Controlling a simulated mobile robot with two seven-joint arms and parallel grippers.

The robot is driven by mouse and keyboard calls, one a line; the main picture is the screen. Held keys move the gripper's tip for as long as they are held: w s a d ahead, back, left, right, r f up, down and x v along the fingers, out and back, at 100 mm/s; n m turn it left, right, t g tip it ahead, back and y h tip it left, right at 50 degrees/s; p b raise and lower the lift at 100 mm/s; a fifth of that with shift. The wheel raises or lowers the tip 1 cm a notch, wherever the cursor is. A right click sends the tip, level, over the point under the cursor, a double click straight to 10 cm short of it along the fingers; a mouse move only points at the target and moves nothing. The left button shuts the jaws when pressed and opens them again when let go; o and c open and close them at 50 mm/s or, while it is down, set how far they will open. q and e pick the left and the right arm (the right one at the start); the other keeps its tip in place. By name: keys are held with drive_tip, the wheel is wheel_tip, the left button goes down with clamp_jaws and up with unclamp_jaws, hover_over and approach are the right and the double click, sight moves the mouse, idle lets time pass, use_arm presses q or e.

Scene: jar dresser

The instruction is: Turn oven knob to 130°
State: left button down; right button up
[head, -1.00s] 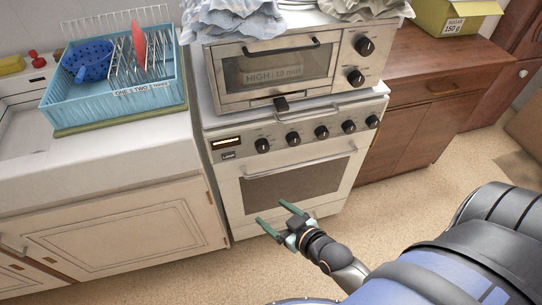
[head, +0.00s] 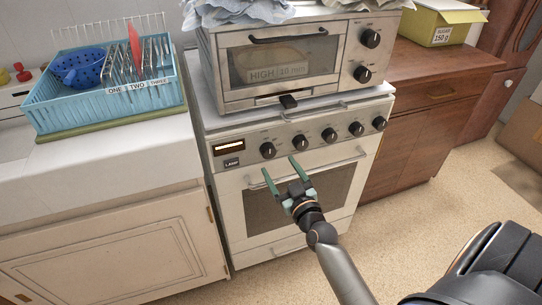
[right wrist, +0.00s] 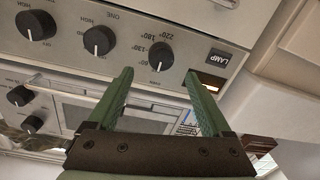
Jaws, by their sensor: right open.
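My right gripper (head: 281,167) is open and empty in front of the oven door, below and a little right of the knob in the head view. In the right wrist view its fingers (right wrist: 158,74) point toward the knob, apart from it. My left gripper is not in view.
Several other knobs (head: 329,135) run right along the panel. A door handle (head: 320,165) crosses below. A toaster oven (head: 280,68) with a "HIGH | 10 min" note stands on the stove. A blue dish rack (head: 60,112) is left, a wooden cabinet (head: 400,140) right.

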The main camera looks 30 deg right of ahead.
sight(270, 153)
drive_tip(key=w, duration=0.4)
drive_tip(key=w+d, duration=0.1)
drive_tip(key=w, duration=0.1)
drive_tip(key=shift+w+d+b, duration=0.1)
drive_tip(key=shift+w+b, duration=0.15)
drive_tip(key=shift+b, duration=0.1)
clamp_jaws()
idle(0.4)
